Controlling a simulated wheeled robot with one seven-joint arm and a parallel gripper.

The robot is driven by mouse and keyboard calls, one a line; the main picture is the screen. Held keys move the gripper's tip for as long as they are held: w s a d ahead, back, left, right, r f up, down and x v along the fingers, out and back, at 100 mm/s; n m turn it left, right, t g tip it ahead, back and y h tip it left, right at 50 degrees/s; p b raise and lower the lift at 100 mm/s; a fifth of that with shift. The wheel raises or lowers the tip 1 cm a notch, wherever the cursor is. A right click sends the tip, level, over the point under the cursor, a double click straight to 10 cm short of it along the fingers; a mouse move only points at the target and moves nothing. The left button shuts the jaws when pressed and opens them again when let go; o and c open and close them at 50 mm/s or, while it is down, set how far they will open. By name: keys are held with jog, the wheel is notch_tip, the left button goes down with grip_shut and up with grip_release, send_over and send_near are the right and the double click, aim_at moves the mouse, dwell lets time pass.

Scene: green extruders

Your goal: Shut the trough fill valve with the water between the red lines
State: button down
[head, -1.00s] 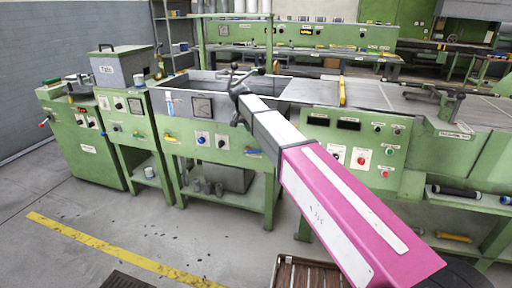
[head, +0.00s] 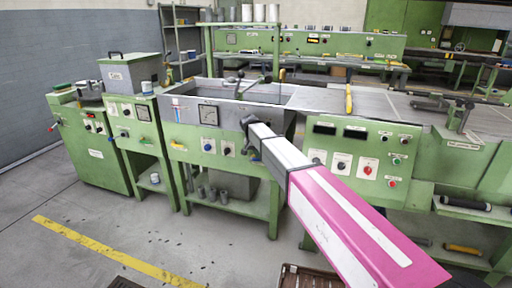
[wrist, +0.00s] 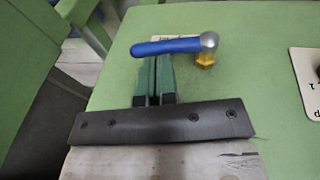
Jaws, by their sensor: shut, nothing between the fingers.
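The trough (head: 208,90) is a grey tank in a green stand. Its front has a white sight strip (head: 179,106) with blue on it; the red lines and water level are too small to read. In the wrist view, a valve with a blue lever (wrist: 168,46) and a brass body (wrist: 206,60) sits on a green panel, the lever lying crosswise. My gripper (wrist: 154,62) is shut and empty, its fingertips right at the lever's lower edge. I cannot tell if they touch. In the head view my gripper (head: 247,122) is at the trough's right front, and my arm hides that valve.
A green control panel (head: 366,150) stands to the right and a green cabinet (head: 95,150) to the left. The floor (head: 130,215) in front at left is open, with a yellow line.

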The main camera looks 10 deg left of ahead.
aim_at(259, 160)
jog(key=shift+w+d+f, duration=0.15)
jog(key=shift+f, duration=0.45)
jog(key=shift+d+f+y, duration=0.45)
jog(key=shift+f+y, duration=0.15)
jog(key=shift+f, duration=0.45)
jog(key=shift+d, duration=0.1)
